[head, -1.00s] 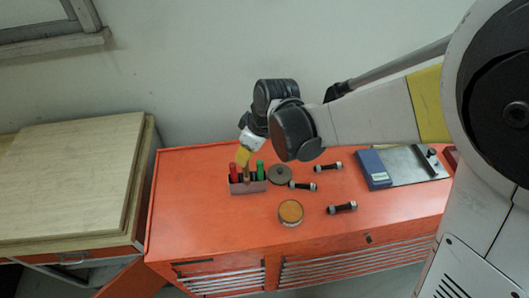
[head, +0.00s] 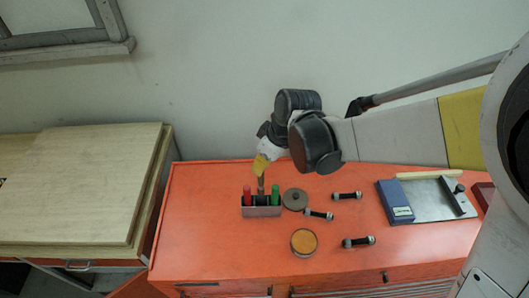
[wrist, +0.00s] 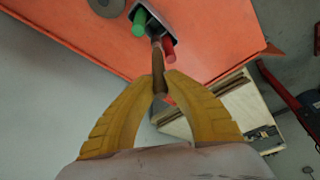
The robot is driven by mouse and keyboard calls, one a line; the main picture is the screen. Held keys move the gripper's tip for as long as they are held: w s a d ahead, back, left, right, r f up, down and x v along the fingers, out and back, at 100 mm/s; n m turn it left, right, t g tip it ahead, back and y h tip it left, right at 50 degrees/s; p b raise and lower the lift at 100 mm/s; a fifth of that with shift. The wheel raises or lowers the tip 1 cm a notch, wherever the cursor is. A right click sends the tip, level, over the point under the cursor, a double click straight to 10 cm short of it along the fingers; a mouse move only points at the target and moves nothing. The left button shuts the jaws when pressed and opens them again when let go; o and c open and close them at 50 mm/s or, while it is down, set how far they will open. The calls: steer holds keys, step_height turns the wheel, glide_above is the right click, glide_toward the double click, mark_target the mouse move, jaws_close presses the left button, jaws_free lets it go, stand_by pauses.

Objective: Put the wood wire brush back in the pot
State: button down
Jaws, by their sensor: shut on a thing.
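The pot (head: 262,211) is a small grey open holder on the orange bench top. It holds a red-handled item (head: 247,196) and a green-handled item (head: 276,195). My gripper (head: 261,170) is above the pot, its yellow fingers shut on the brown wooden handle of the wood wire brush (head: 261,186). In the wrist view the fingertips (wrist: 161,84) close on the handle (wrist: 158,65). The handle runs to the opening of the pot (wrist: 158,12), between the red and green items. The brush's far end is hidden, so I cannot tell how deep it sits.
A grey round disc (head: 295,199) lies just right of the pot. The bench left of the pot is clear.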

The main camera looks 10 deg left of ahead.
mark_target(262, 186)
steer(key=shift+f+b, duration=4.4)
steer(key=shift+f, duration=0.7)
steer(key=c, duration=1.4)
jaws_free()
steer(key=shift+c, duration=0.2)
steer(key=v, duration=1.1)
steer(key=s+d+f+m+t+h+b, duration=0.1)
steer(key=s+d+f+m+t+b, duration=0.1)
steer(key=d, duration=0.6)
steer(key=s+d+f+m+t+h+b, duration=0.1)
steer(key=s+d+f+m+t+b, duration=0.1)
steer(key=s+d+f+m+b, duration=0.3)
steer(key=s+d+f+m+t+h+b, duration=0.1)
steer(key=s+d+f+m+b, duration=0.2)
steer(key=d+f+m+b, duration=0.3)
steer(key=d+b, duration=0.3)
steer(key=d, duration=0.3)
steer(key=shift+d+f+m+t+h, duration=0.3)
steer(key=shift+f+t+h, duration=0.05)
steer(key=shift+t+h, duration=0.05)
